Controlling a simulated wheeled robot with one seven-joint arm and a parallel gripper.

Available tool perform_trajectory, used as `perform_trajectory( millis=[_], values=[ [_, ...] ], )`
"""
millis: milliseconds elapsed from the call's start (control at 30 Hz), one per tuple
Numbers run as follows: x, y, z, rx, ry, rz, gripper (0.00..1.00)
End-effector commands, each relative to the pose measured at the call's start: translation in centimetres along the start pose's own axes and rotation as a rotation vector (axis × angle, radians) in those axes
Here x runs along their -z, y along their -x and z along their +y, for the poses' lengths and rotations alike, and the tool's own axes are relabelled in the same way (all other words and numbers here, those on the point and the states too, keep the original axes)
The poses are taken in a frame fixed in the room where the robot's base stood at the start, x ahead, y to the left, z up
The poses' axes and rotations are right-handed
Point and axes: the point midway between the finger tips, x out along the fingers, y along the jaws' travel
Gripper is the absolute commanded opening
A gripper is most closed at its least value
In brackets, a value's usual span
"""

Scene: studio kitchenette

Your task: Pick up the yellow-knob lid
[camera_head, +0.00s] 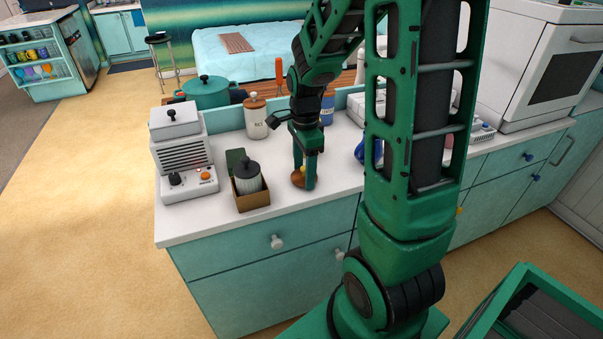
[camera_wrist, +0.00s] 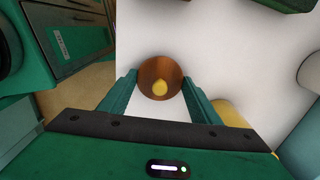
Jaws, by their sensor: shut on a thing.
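The yellow-knob lid (camera_head: 298,181) is a small round brown lid at the white counter, right of the brown box. In the wrist view the brown disc (camera_wrist: 160,67) shows from above, with its yellow knob (camera_wrist: 160,88) near the middle. My gripper (camera_head: 304,177) points down with its green fingers on either side of the lid. In the wrist view the fingers of my gripper (camera_wrist: 161,77) close on opposite edges of the disc. I cannot tell whether the lid touches the counter or is slightly above it.
A brown box (camera_head: 252,202) with a ribbed, black-lidded canister (camera_head: 247,184) stands close left. A white appliance (camera_head: 187,184) is farther left. A labelled jar (camera_head: 256,124) and a teal pot (camera_head: 206,93) stand behind. A blue thing (camera_head: 366,151) is to the right, partly behind my arm.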

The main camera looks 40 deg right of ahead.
Motion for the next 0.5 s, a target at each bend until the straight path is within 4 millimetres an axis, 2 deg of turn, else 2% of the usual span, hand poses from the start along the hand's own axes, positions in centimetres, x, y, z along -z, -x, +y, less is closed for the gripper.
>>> perform_trajectory(
  millis=[167,267,500],
  values=[
    [0.0,1.7,-0.1,0.003,0.0,0.0,0.35],
    [0.0,3.4,-0.1,0.006,0.0,0.0,0.35],
    [0.0,9.3,-0.1,0.008,0.001,-0.001,0.35]
  ],
)
